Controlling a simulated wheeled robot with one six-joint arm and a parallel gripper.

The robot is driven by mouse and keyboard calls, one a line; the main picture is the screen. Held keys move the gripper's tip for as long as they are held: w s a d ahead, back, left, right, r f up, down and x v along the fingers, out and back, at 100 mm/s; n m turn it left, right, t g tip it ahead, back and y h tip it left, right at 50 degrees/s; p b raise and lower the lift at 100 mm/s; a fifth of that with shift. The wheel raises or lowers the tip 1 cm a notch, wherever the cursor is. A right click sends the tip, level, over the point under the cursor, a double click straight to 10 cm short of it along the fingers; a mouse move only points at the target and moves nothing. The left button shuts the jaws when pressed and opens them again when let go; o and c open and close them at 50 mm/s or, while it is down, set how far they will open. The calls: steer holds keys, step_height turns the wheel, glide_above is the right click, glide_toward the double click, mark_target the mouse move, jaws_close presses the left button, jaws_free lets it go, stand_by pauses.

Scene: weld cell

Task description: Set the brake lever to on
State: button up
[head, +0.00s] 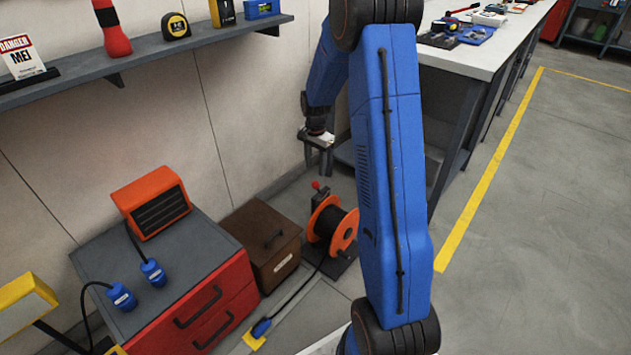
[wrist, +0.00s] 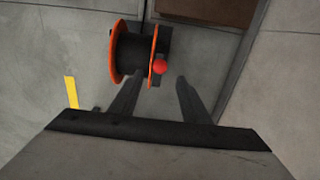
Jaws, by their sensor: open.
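The cable reel (head: 347,232) has orange flanges and a dark drum, and stands on the floor by the wall. It also shows in the wrist view (wrist: 117,55). The brake lever (head: 316,186) has a red knob at the reel's side; in the wrist view its red knob (wrist: 159,67) appears just beyond and between my fingertips. I cannot read its on or off setting. My gripper (wrist: 157,82) is open and empty, with two dark fingers pointing toward the reel. In the head view my gripper (head: 321,150) hangs above the reel, apart from the knob.
A brown box (head: 268,243) stands left of the reel, beside a red drawer cabinet (head: 215,308) carrying an orange heater (head: 151,203). A cable runs to a blue plug (head: 262,328) on the floor. A workbench (head: 455,58) stands behind my arm. Open floor lies right.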

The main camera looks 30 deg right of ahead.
mark_target(316, 182)
step_height(316, 182, down, 8)
steer(key=shift+r, duration=0.25)
jaws_close()
